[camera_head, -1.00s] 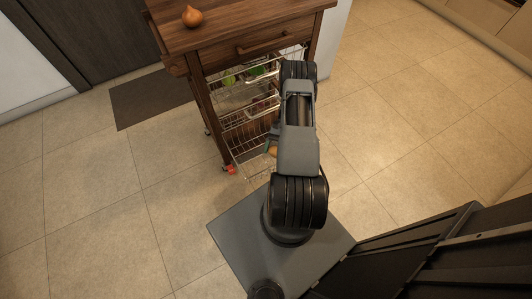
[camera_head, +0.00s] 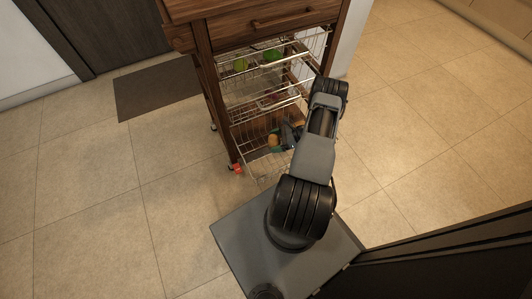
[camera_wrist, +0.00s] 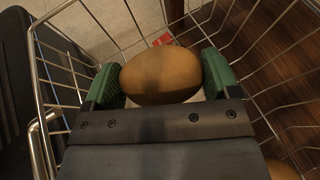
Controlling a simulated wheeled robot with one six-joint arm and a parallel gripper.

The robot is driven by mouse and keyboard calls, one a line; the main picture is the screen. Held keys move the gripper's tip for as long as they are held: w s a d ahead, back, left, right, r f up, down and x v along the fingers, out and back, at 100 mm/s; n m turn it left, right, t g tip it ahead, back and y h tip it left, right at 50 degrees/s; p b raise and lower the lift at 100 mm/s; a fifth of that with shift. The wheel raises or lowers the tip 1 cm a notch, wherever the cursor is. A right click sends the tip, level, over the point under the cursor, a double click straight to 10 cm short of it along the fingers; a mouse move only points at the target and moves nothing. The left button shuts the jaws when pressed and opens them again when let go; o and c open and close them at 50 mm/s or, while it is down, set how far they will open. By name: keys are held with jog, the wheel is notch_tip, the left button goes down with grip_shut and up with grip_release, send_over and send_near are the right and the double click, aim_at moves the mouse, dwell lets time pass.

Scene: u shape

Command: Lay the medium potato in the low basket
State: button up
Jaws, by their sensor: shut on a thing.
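The medium potato (camera_wrist: 160,76) is brown and oval. In the wrist view my gripper (camera_wrist: 163,80) is shut on it, with one green finger pad at each end. The wire sides of the low basket (camera_wrist: 35,90) surround the potato and fingers in that view. In the head view my gripper (camera_head: 285,137) is at the low basket (camera_head: 262,168), the lowest wire basket of the wooden cart, and the potato shows small between the fingers. I cannot tell whether the potato touches the basket floor.
Another brown round thing (camera_wrist: 283,171) shows at the bottom right of the wrist view. The wooden cart (camera_head: 262,22) has wire baskets above the low one, with green items (camera_head: 272,55) in the top one. A dark mat (camera_head: 158,88) lies left of the cart. Open tiled floor lies right.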

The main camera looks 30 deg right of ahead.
jog(key=b, duration=0.2)
send_over(265, 155)
jog(key=f, duration=0.5)
jog(key=shift+d+f, duration=0.2)
jog(key=shift+a+f+b, duration=0.2)
jog(key=shift+f+b, duration=0.3)
jog(key=shift+f, duration=1.15)
jog(key=shift+f, duration=0.15)
jog(key=o, duration=0.8)
jog(key=shift+o, duration=0.2)
jog(key=shift+d+r, duration=0.2)
jog(key=shift+r, duration=0.1)
jog(key=p+v, duration=0.2)
jog(key=v, duration=0.9)
jog(key=shift+s+d, duration=0.2)
jog(key=shift+d, duration=0.05)
